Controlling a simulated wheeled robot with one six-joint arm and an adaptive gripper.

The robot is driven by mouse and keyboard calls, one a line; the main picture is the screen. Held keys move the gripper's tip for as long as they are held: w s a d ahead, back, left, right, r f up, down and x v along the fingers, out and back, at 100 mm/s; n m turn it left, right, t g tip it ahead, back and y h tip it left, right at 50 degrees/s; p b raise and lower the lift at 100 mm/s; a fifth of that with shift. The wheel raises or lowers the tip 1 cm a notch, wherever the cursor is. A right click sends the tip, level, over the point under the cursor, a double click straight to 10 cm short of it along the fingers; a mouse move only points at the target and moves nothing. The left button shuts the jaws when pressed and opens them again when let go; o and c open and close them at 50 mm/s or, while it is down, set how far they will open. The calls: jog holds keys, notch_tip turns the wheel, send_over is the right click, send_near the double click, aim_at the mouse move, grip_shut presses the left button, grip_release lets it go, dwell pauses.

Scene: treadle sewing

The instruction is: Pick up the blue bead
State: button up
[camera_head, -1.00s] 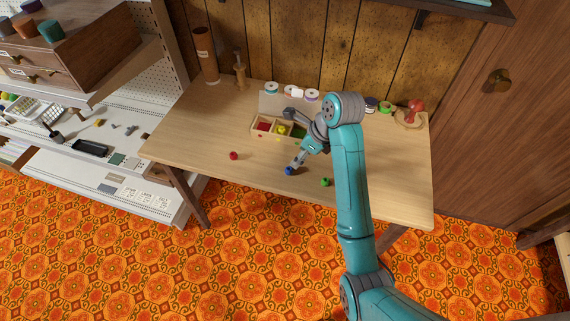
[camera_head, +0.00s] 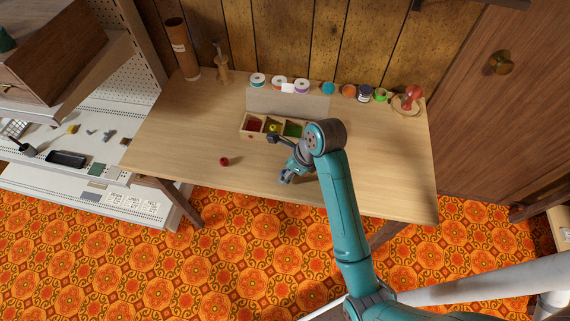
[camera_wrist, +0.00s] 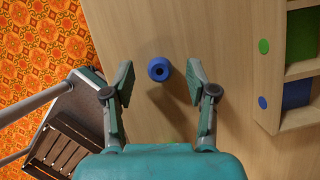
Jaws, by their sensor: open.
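The blue bead (camera_wrist: 159,69) stands on the wooden table (camera_wrist: 150,25) in the wrist view, its hole facing the camera. My gripper (camera_wrist: 161,78) is open, with one finger on each side of the bead in that view and a gap on both sides. I cannot tell the height left between fingertips and table. In the head view my gripper (camera_head: 287,178) is low near the table's front edge, and I cannot make out the bead there.
A wooden sorting box (camera_head: 246,124) with coloured compartments lies behind my gripper; its right part is hidden by my arm. A red bead (camera_head: 224,161) lies to the left. Spools and jars line the back of the table.

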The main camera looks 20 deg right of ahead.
jog(key=shift+w+a+f, duration=0.1)
jog(key=shift+f, duration=0.35)
jog(key=c, duration=0.8)
jog(key=shift+r, duration=0.15)
